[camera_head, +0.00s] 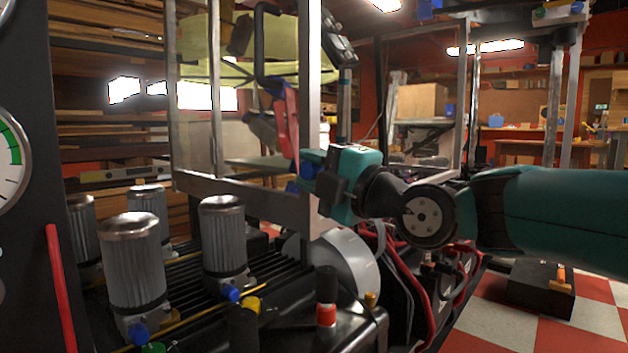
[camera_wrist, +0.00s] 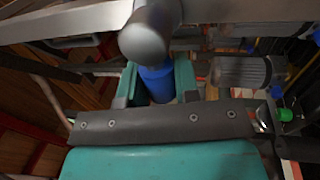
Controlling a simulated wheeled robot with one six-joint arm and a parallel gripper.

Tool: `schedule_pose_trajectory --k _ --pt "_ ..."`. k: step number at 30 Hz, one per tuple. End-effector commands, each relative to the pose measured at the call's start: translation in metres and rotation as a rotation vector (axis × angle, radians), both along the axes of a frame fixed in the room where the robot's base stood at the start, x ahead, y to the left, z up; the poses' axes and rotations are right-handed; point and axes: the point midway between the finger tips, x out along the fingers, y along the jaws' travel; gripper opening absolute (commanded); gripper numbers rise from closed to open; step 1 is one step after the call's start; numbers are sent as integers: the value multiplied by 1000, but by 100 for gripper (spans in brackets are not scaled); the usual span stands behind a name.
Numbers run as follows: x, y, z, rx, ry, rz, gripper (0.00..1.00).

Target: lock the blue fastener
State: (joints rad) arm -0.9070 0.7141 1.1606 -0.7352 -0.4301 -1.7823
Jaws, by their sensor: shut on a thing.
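My teal gripper (camera_head: 312,178) is at the middle of the head view, reaching in from the right to the grey metal frame. Its jaws are shut on the blue fastener (camera_head: 306,171). In the wrist view my gripper (camera_wrist: 158,78) has one teal finger on each side of the blue fastener (camera_wrist: 156,84), which is a short blue cylinder. A rounded grey metal part (camera_wrist: 145,35) stands at its far end and hides that end. Whether the fastener is locked cannot be told.
Several ribbed metal canisters (camera_head: 134,262) stand on the black machine at the lower left, some with coloured knobs. Red hoses run below my arm. A black box (camera_head: 541,287) sits on the checkered floor.

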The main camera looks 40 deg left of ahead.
Motion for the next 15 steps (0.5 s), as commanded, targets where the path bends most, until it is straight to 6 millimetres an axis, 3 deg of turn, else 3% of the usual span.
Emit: schedule_pose_trajectory --k 12,13,15 --pt "0 0 -2 -5 -13 -1 0" --pt "0 0 -2 -5 -13 -1 36" --pt "0 0 -2 -4 -12 0 52"
